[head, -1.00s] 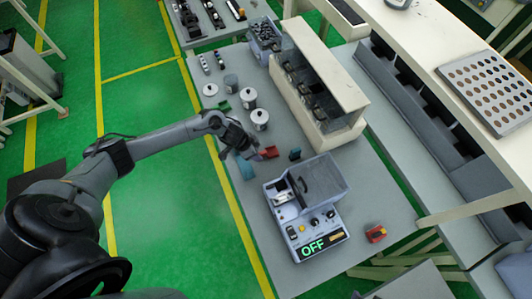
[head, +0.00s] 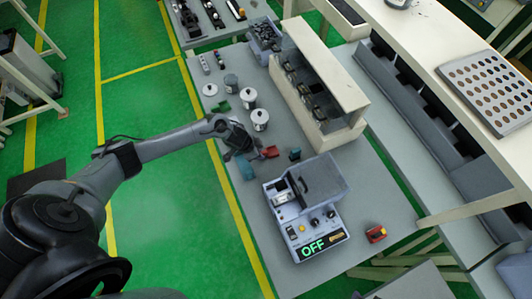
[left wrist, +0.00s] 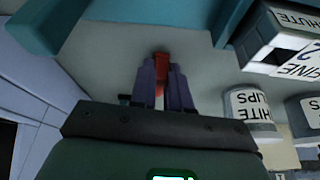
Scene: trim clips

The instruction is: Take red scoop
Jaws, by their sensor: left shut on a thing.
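The red scoop (head: 270,152) is on the grey table in the head view, beside the blue-grey machine's upper left corner. My left gripper (left wrist: 166,75) is shut on the red scoop in the left wrist view. The scoop's red part (left wrist: 161,62) shows between and beyond the fingertips; the rest of it is hidden by the fingers. In the head view my left gripper (head: 250,153) is at the scoop's left end. I cannot tell whether the scoop touches the table. My right gripper is in neither view.
The machine (head: 318,222) with a green OFF display stands on the near side. A teal scoop (head: 244,166) and a green scoop (head: 222,106) lie near the left edge. White-lidded canisters (head: 260,120) stand behind. A beige chute rack (head: 318,95) is at the right.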

